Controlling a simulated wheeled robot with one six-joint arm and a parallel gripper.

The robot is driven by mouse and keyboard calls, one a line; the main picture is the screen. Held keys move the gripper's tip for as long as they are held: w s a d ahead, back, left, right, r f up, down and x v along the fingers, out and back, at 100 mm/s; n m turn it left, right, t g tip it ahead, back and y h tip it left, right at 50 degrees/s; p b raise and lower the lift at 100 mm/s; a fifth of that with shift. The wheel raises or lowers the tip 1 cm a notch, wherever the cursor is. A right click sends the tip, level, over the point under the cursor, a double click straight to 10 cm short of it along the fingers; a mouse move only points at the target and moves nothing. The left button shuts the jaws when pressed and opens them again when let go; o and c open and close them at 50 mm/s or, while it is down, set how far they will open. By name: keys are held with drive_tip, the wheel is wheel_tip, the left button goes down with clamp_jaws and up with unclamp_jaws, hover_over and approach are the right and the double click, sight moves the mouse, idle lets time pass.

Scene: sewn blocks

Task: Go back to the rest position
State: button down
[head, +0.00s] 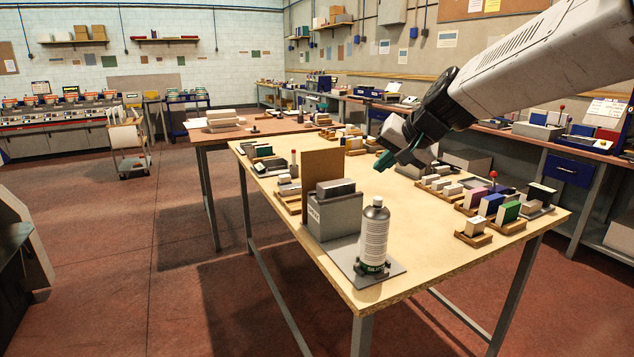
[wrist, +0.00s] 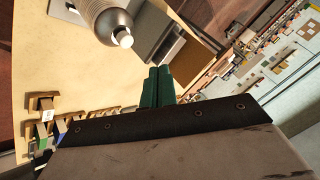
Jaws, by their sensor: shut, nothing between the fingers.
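My gripper (head: 385,161) is in the air above the wooden-topped table (head: 400,262) in the head view, held out from the upper right by my arm. Its green fingers are together and hold nothing. The closed green fingers also show in the wrist view (wrist: 157,86), pointing toward a grey box and a bottle. No object touches the fingers in either view.
A white-labelled bottle (head: 374,235) stands on a grey plate at the table's front, beside a grey box (head: 334,215) with a brown upright board (head: 321,178). Several block trays (head: 474,238) fill the right side. The table's middle front is bare.

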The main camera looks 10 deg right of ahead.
drive_tip(key=s+d+f+n+g+h, duration=0.1)
drive_tip(key=s+f+g, duration=0.1)
drive_tip(key=s, duration=1)
drive_tip(key=s+d+f+n+g+h, duration=0.1)
drive_tip(key=s+f, duration=0.3)
drive_tip(key=s, duration=0.8)
drive_tip(key=s+d+f+n+g+h, duration=0.1)
drive_tip(key=s+f+n+g, duration=0.1)
drive_tip(key=s, duration=1)
drive_tip(key=shift+s+f+g+h, duration=0.2)
drive_tip(key=shift+f+g+h, duration=0.2)
drive_tip(key=shift+f+g, duration=0.45)
